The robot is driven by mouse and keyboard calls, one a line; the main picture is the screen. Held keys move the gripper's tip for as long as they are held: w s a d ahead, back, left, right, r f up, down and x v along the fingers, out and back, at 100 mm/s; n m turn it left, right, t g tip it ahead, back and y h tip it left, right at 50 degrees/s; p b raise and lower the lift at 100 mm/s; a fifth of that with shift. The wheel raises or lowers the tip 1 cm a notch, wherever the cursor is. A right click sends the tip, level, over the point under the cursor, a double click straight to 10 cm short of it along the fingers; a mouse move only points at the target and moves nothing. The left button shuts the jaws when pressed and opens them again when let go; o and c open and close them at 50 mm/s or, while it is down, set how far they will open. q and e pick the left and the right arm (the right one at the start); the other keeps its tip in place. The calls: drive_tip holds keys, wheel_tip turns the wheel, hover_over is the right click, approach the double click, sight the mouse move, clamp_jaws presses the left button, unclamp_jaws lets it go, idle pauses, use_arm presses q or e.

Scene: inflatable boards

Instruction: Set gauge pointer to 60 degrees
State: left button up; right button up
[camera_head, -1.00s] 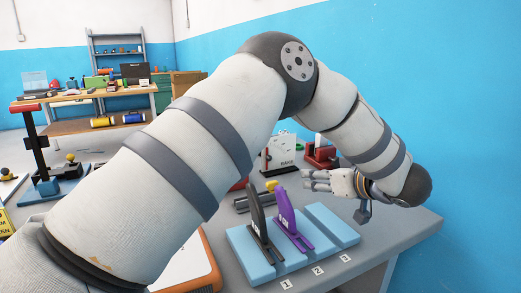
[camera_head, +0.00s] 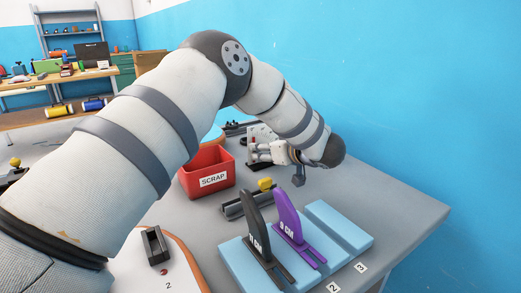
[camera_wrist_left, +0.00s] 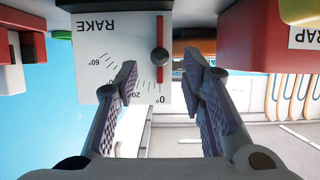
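The gauge is a white panel (camera_wrist_left: 105,40) marked RAKE, seen upside down in the left wrist view. Its scale shows 0, 20 and 60. Its red pointer (camera_wrist_left: 160,28) has a dark round knob (camera_wrist_left: 159,56) and lines up with the 0 mark. My left gripper (camera_wrist_left: 162,66) is open, with one finger on each side of the pointer; whether either finger touches it I cannot tell. In the head view my left gripper (camera_head: 264,152) is in front of the gauge (camera_head: 262,132) and hides most of it. My right gripper is not in view.
A red SCRAP bin (camera_head: 207,173) stands left of the gripper. Closer are a blue slotted block (camera_head: 340,228) holding a black and a purple upright piece, and a yellow-knobbed grey fixture (camera_head: 240,207). The table's right side is clear.

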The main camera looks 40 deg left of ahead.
use_arm(q)
drive_tip(key=shift+x, duration=1.55)
drive_tip(key=shift+c, duration=0.6)
clamp_jaws()
